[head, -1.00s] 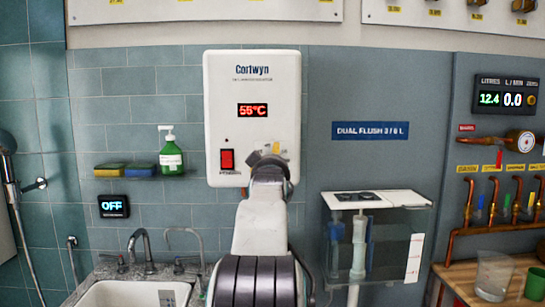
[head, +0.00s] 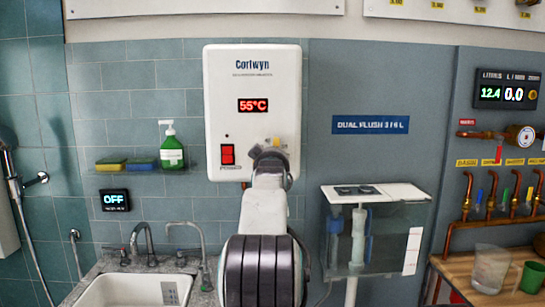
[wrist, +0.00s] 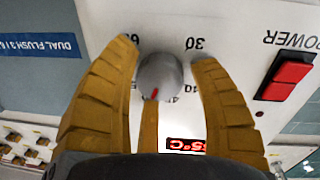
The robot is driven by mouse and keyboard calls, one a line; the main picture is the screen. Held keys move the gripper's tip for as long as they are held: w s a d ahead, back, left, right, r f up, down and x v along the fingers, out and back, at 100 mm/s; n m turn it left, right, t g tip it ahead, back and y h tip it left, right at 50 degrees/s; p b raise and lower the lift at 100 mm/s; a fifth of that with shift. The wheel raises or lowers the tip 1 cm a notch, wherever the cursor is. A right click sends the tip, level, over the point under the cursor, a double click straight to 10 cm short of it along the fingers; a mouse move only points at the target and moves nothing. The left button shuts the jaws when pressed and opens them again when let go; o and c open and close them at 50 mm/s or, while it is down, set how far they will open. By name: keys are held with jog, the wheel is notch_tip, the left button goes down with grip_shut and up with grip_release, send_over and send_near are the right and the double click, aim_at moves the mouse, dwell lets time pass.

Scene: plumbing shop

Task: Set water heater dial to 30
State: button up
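The white water heater (head: 225,100) hangs on the wall, and its red display (head: 252,105) reads 55°C. In the wrist view, which shows the panel upside down, the round grey dial (wrist: 160,76) sits between my fingers. Its red mark (wrist: 155,94) points down in the picture, toward the display side. The printed 30 (wrist: 194,43) is at the dial's upper right. My gripper (wrist: 165,62) is open around the dial, with a gap showing on the right; contact on the left is unclear. In the head view my gripper (head: 268,155) hides the dial.
The red power switch (head: 227,154) is beside the dial, left of my gripper. A cistern (head: 350,240) stands to the lower right, and a sink (head: 130,290) with taps to the lower left. A soap bottle (head: 171,150) and sponges are on the left wall.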

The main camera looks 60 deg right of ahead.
jog(key=shift+a, duration=0.1)
jog(key=c, duration=0.9)
jog(key=shift+c, duration=0.2)
jog(key=shift+n+b, duration=0.3)
jog(key=shift+b, duration=0.2)
jog(key=shift+n+b, duration=0.6)
jog(key=shift+b, duration=0.05)
jog(key=shift+r+n+t+b, duration=0.1)
jog(key=shift+n+t+b, duration=0.2)
jog(key=shift+n+b, duration=1.8)
jog(key=shift+n+p, duration=0.75)
jog(key=shift+n, duration=0.15)
jog(key=shift+w, duration=0.1)
jog(key=o, duration=1.2)
